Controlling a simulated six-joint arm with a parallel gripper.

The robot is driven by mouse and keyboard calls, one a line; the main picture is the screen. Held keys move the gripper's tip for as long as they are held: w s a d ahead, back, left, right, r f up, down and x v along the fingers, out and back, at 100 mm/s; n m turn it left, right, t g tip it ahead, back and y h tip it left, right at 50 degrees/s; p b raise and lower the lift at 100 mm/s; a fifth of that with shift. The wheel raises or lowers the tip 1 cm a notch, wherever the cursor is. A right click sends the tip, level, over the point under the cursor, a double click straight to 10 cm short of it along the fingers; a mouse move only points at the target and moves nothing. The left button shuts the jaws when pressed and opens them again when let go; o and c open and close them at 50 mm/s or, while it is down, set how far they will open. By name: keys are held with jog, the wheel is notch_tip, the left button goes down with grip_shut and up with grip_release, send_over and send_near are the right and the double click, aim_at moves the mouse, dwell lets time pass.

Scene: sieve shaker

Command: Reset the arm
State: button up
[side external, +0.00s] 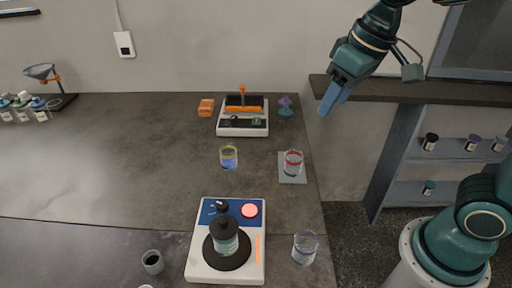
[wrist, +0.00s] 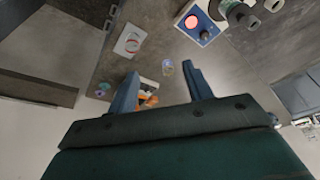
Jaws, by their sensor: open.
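My gripper (side external: 332,98) is raised in the air at the upper right in the side external view, past the right edge of the dark bench (side external: 120,170). Its blue fingers point down and to the left. In the wrist view the two fingers of my gripper (wrist: 160,92) stand wide apart with nothing between them that they hold. My gripper touches nothing on the bench. My arm is raised, coming in from the top right.
On the bench stand a white-and-blue device with a dark bottle (side external: 227,240), a sieve shaker-like machine (side external: 242,118), a beaker with a red band (side external: 293,162), two other beakers (side external: 229,158) (side external: 305,247) and a dark cup (side external: 152,262). Shelves (side external: 440,145) stand at right. The bench's left middle is clear.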

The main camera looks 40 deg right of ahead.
jog(key=s+d+f+m+t, duration=0.1)
jog(key=s+d, duration=0.3)
jog(key=s, duration=0.7)
jog(key=shift+d+f+t+h, duration=0.3)
jog(key=shift+d+t, duration=0.05)
jog(key=shift+t, duration=0.15)
